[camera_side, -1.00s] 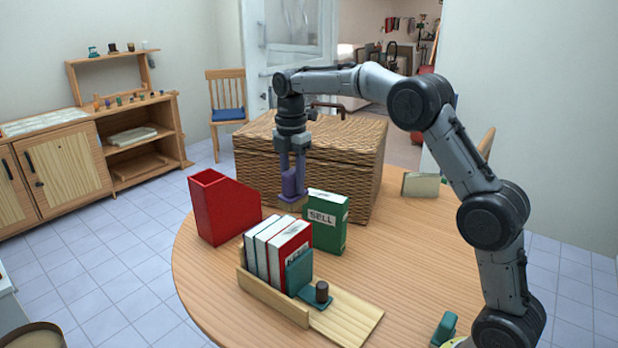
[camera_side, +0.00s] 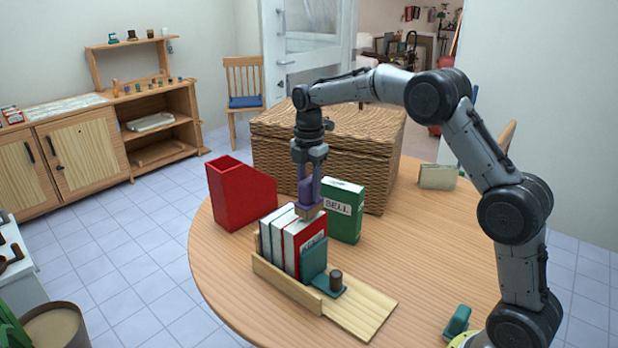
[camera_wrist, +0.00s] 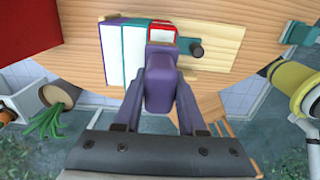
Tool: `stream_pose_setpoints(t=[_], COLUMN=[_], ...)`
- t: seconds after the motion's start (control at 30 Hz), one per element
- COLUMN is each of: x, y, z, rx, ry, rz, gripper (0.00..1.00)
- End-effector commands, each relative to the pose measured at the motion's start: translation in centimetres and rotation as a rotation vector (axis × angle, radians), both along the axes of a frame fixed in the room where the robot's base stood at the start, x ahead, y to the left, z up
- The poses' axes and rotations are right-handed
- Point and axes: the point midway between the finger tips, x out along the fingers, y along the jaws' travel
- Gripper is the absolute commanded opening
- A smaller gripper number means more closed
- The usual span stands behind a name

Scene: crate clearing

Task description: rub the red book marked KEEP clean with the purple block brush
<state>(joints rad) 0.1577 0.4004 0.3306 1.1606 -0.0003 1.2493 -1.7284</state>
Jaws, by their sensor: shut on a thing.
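The red book (camera_side: 303,241) stands in the wooden rack (camera_side: 287,289) at the right end of a row, beside books with white spines. Its label is partly hidden by the teal bookend (camera_side: 314,262). My gripper (camera_side: 309,184) is shut on the purple block brush (camera_side: 306,194) and holds it upright. The brush's pale underside is at the red book's top edge; I cannot tell whether it touches. In the wrist view the brush (camera_wrist: 159,82) covers part of the red book (camera_wrist: 163,27). No dirt can be made out on the book.
A green book marked SELL (camera_side: 343,211) stands just behind the rack. A red magazine holder (camera_side: 236,195) stands at left, and a large wicker crate (camera_side: 380,160) at the back. The table's right side is mostly clear, with a teal object (camera_side: 457,321) near the front.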

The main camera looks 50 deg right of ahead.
Motion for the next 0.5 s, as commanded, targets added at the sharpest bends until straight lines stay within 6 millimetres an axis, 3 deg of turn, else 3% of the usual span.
stream_pose_setpoints(t=[0.07,0.5], x=[-0.06,0.01], y=[0.01,0.00], z=[-0.93,-0.94], rx=[0.000,0.000], ry=[0.002,0.000], rz=[0.000,0.000], gripper=[0.00,0.00])
